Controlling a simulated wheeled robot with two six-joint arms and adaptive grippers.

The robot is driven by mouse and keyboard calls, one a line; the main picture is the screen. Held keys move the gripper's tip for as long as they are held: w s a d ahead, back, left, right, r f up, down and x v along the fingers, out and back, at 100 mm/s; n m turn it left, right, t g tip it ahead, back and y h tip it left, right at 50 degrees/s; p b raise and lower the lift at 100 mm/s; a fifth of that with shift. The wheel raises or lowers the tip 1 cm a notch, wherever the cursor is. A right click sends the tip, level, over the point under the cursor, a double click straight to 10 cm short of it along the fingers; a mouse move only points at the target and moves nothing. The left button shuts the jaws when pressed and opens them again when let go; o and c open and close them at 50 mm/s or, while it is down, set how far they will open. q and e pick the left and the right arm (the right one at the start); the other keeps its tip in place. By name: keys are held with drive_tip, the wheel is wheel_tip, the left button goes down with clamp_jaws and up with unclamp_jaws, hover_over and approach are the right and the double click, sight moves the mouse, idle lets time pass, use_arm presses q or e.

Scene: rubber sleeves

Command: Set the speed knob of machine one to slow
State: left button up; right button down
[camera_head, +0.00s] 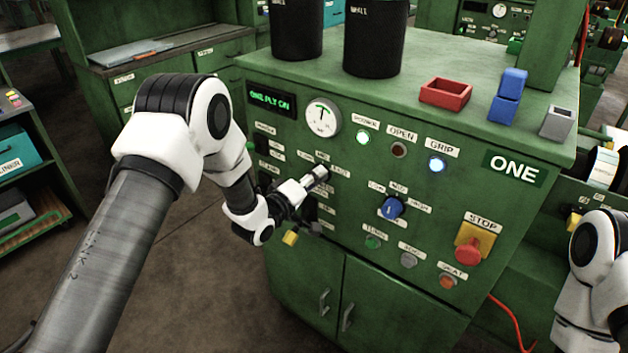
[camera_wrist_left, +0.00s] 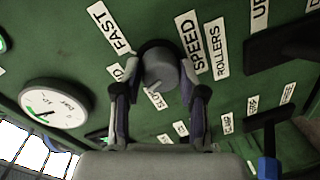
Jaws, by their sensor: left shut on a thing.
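The green machine one (camera_head: 375,120) stands in front of me with its labelled control panel. The speed knob (camera_wrist_left: 160,68) is a grey round knob beside the SPEED ROLLERS label (camera_wrist_left: 190,42) in the left wrist view. A FAST label (camera_wrist_left: 109,28) lies on one side of it, and a partly covered SLOW label (camera_wrist_left: 163,101) lies just below it. My left gripper (camera_head: 317,174) is at the panel, and its fingers (camera_wrist_left: 158,92) are closed on the knob's two sides. A pale mark shows at the knob's lower edge. In the head view the gripper hides the knob. My right gripper is out of frame.
A blue knob (camera_head: 391,208), a red STOP button (camera_head: 468,250) and lit indicators sit on the same panel. A dial gauge (camera_head: 322,117) is above my left gripper. Black cylinders (camera_head: 372,38) and a red tray (camera_head: 446,93) stand on top. My right arm is at the right edge.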

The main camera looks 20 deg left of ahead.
use_arm(q)
drive_tip(key=n, duration=0.5)
drive_tip(key=shift+a+n+g+h, duration=0.1)
drive_tip(key=shift+n+g+h, duration=0.2)
idle(0.4)
drive_tip(key=o, duration=1.2)
drive_tip(key=shift+c, duration=0.2)
drive_tip(key=shift+a, duration=0.1)
drive_tip(key=f+v, duration=0.1)
drive_tip(key=v, duration=1.1)
drive_tip(key=shift+r, duration=0.4)
